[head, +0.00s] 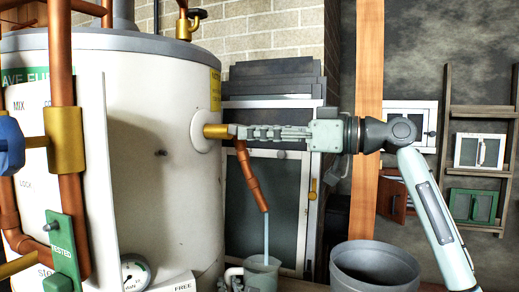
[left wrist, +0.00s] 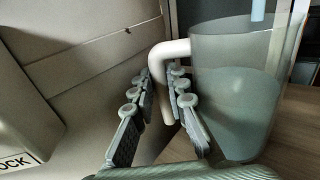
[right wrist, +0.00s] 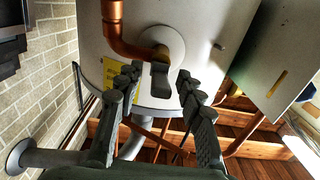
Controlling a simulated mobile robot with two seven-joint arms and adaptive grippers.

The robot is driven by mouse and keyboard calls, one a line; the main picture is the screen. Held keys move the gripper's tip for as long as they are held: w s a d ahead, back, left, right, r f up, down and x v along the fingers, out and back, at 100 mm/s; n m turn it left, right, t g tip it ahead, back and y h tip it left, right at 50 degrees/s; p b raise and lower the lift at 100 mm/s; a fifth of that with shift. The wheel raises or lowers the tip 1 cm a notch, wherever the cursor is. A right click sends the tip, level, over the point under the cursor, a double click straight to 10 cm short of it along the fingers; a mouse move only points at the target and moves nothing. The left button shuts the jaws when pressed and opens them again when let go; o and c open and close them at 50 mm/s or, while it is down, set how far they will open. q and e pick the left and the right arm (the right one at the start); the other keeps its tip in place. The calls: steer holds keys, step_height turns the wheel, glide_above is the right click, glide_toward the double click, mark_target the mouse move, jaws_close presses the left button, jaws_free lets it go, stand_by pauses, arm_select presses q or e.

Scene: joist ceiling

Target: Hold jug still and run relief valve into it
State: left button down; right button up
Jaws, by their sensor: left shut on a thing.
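The clear jug (head: 262,270) stands below the copper discharge pipe (head: 251,178), and a thin stream of water (head: 266,235) falls into it. In the left wrist view the jug (left wrist: 232,52) is upright and holds water (left wrist: 235,110) to well above half. My left gripper (left wrist: 163,80) is shut on its pale handle (left wrist: 168,50). My right gripper (head: 238,131) is at the brass relief valve (head: 216,131) on the tank's side. In the right wrist view its fingers (right wrist: 158,78) stand apart on both sides of the valve's dark lever (right wrist: 160,76).
The white tank (head: 160,150) fills the left, with copper pipes (head: 62,60) and a blue handle (head: 10,145) in front. A dial gauge (head: 135,274) is low on it. A grey bucket (head: 375,268) stands right of the jug. A wooden post (head: 368,60) rises behind my right arm.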

steer(key=shift+c, duration=0.6)
jaws_close()
